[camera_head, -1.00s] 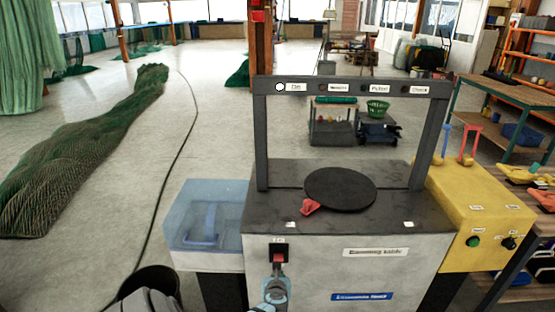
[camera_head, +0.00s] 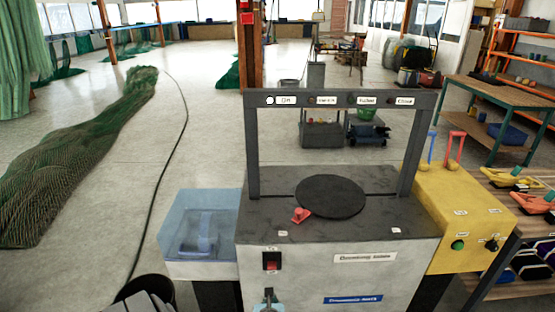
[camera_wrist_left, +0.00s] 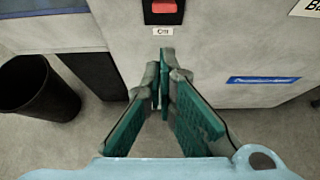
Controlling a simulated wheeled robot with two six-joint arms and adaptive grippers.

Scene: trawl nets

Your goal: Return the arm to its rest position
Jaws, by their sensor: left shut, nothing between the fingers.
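My left gripper (camera_head: 268,297) shows at the bottom of the head view, in front of the grey machine (camera_head: 310,280). In the left wrist view its green-padded fingers (camera_wrist_left: 164,75) meet at the tips, with nothing between them. The fingertips are below the red switch (camera_head: 272,261) on the machine's front and apart from it. The switch also shows at the top of the left wrist view (camera_wrist_left: 163,7), with an ON label below it. Most of the left arm is out of the head view. My right gripper is not in view.
A round black plate (camera_head: 331,196) and a red piece (camera_head: 301,215) lie on the machine top under a dark frame (camera_head: 340,97). A blue clear box (camera_head: 200,235) stands left, a yellow box (camera_head: 465,225) right. A black bin (camera_wrist_left: 38,88) stands on the floor.

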